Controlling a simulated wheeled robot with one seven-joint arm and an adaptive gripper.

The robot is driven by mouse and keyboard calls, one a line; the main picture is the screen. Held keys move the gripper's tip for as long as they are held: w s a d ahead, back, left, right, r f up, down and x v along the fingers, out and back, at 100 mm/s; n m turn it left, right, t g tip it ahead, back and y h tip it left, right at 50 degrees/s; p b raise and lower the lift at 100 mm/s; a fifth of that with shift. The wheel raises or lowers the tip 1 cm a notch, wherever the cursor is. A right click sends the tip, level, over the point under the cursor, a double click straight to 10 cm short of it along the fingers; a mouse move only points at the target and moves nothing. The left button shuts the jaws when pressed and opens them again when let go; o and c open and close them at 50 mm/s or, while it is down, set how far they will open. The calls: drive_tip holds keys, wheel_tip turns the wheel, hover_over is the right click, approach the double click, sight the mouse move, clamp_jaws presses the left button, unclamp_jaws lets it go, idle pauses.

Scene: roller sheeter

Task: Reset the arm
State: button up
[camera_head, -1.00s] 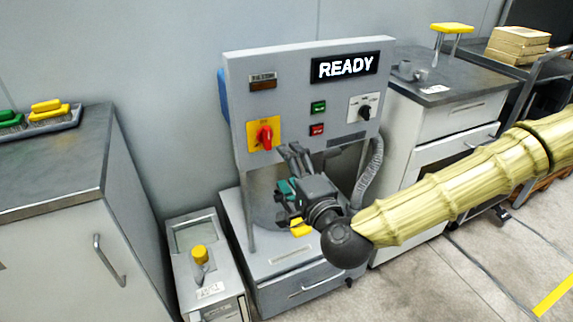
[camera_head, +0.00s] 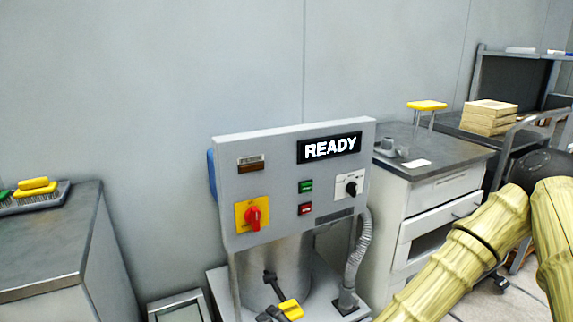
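My arm in its yellow ribbed sleeve shows at the lower right, bent at a dark joint near the right edge. Its far end runs out of the bottom of the picture, so my gripper is out of view. The grey machine (camera_head: 292,150) stands in the middle, with a display (camera_head: 330,148) reading READY. Its front has a red rotary switch (camera_head: 253,214) on a yellow plate, a green button (camera_head: 305,187), a red button (camera_head: 305,209) and a black knob (camera_head: 351,188). A yellow-ended black handle (camera_head: 290,309) shows below the panel.
A grey-topped cabinet (camera_head: 45,238) with yellow and green brushes (camera_head: 35,188) stands left. On the right are a drawer cabinet (camera_head: 440,190), a yellow-topped stand (camera_head: 427,105), and a cart (camera_head: 515,138) with stacked boxes (camera_head: 490,117). A corrugated hose (camera_head: 359,250) hangs beside the machine.

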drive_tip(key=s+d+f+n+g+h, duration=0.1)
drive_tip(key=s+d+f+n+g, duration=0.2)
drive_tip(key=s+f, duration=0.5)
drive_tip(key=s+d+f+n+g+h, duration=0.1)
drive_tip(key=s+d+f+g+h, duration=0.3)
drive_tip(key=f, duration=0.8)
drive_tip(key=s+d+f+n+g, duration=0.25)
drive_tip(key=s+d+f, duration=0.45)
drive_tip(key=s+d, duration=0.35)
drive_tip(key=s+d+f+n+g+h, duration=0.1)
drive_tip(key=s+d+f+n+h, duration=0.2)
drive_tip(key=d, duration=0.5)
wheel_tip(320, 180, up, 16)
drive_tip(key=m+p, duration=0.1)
drive_tip(key=p, duration=1.4)
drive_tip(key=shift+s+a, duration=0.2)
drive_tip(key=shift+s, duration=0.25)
